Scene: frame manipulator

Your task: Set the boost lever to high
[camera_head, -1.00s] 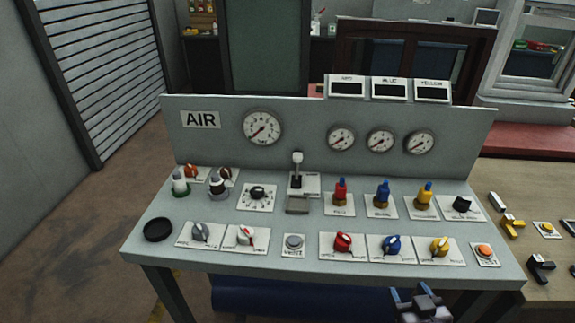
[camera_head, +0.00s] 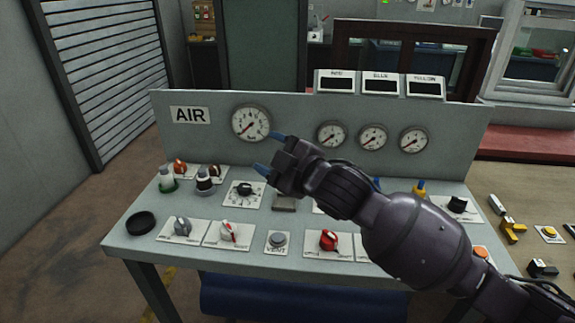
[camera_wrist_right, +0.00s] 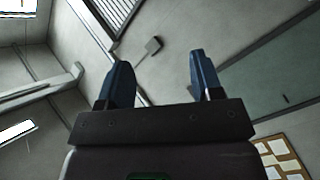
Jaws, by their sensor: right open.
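The boost lever, seen earlier as a pale-knobbed upright lever at the middle of the air panel, is now hidden behind my right gripper. Only a grey plate (camera_head: 284,203) just in front of its place shows. My right gripper (camera_head: 270,152) is above the panel with its blue fingertips spread, pointing left. The right wrist view shows the gripper (camera_wrist_right: 160,72) open with nothing held between its fingers. A small grey block (camera_wrist_right: 153,45) shows beyond the fingers there; I cannot tell what it is. My left gripper is not in view.
The air panel (camera_head: 205,140) carries a large gauge (camera_head: 251,123) behind my gripper and several smaller ones. A black dial (camera_head: 244,189), a red knob (camera_head: 328,240) and a vent button (camera_head: 278,239) surround the lever's place.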

